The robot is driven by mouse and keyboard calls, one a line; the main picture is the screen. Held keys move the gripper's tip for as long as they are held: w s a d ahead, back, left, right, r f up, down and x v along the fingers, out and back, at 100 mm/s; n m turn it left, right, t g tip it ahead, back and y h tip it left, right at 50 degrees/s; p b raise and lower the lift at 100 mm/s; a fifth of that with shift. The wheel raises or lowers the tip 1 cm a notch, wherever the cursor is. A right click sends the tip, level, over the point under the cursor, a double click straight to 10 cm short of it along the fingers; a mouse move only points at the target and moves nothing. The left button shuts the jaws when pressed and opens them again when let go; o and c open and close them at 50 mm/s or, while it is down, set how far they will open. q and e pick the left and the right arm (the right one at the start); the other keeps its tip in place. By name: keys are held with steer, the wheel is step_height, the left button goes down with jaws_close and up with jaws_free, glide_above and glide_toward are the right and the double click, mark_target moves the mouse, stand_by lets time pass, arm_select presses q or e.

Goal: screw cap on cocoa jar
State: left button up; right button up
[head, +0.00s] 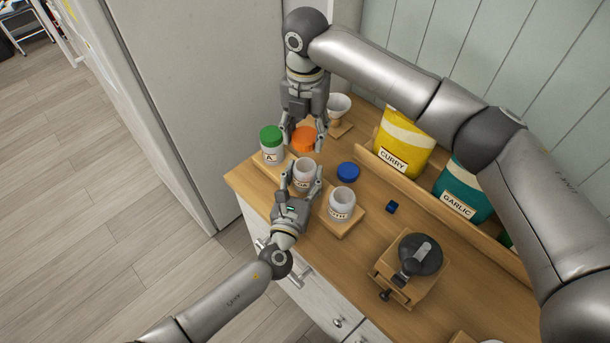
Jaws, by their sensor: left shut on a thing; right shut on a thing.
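My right gripper (303,145), pointing down from the top, is shut on an orange cap (303,135). My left gripper (302,183) reaches up from below, its fingers on either side of a whitish open jar (305,168), and is shut on it. The jar's label is small and partly hidden, so I cannot read it clearly. The jar stands upright with its mouth showing. The orange cap shows just beyond the jar's mouth in the head view, apart from it. Its exact height above the jar is hard to tell.
A green-capped jar (271,149) stands left. Another open jar (341,205) sits on a wooden block (343,228); a blue cap (348,172) lies behind. A grinder (415,260), a small dark-blue cube (392,207), and curry (402,140) and garlic (461,192) containers are to the right.

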steer(key=shift+f, duration=2.5)
steer(key=shift+f, duration=0.85)
steer(key=shift+f, duration=0.55)
